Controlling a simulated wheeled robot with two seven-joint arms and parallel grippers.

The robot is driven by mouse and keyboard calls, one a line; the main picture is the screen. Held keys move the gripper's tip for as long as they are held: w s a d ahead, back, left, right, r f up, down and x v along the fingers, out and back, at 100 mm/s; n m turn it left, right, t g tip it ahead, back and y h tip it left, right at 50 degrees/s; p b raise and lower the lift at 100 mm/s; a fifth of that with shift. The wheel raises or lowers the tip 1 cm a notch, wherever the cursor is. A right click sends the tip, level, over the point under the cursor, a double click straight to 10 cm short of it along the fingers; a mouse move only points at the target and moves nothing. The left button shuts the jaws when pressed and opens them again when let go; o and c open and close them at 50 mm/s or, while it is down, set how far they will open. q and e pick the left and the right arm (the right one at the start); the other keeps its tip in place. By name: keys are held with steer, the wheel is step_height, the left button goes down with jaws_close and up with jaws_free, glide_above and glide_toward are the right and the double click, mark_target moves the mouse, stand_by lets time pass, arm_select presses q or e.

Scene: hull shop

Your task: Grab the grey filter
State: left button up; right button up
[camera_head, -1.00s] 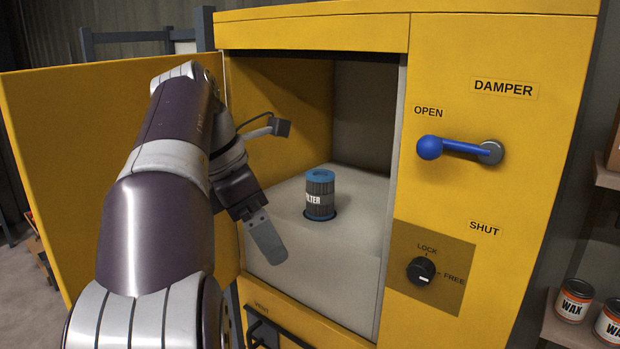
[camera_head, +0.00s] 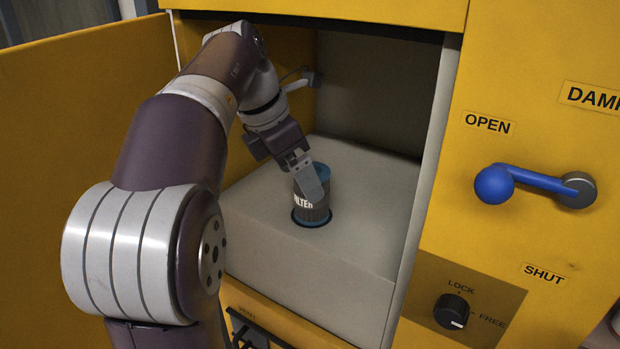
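The grey filter (camera_head: 312,209) stands upright in a round hole in the grey block inside the yellow cabinet. It has a blue top rim and a label partly reading "FILTER". My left gripper (camera_head: 309,182) is inside the cabinet at the filter's top. One finger shows in front of the filter and hides part of its label and rim. The other finger is hidden, so I cannot tell the finger gap or whether they touch the filter. My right gripper is not in view.
The yellow door (camera_head: 80,180) stands open at the left. The cabinet front at the right carries a blue damper handle (camera_head: 530,185) at mid height and a lock knob (camera_head: 451,311) below it. The grey block (camera_head: 300,262) is otherwise clear.

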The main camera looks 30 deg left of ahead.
mark_target(306, 213)
arm_select(q)
steer(key=shift+w+d, duration=0.2)
steer(key=shift+w, duration=0.35)
steer(key=shift+w+d+f, duration=0.15)
steer(key=shift+d, duration=0.1)
steer(key=f, duration=0.1)
steer(key=d+f+p, duration=0.1)
steer(key=f, duration=0.1)
steer(key=shift+w+d+f, duration=0.1)
steer(key=shift+d+f, duration=0.1)
steer(key=shift+d, duration=0.05)
steer(key=shift+w+f, duration=0.15)
steer(key=shift+f, duration=0.15)
steer(key=shift+w+a+f, duration=0.15)
steer(key=shift+w+a, duration=0.05)
steer(key=shift+w, duration=0.05)
steer(key=c, duration=1)
steer(key=shift+s+d, duration=0.15)
steer(key=shift+s, duration=0.05)
steer(key=shift+c, duration=0.5)
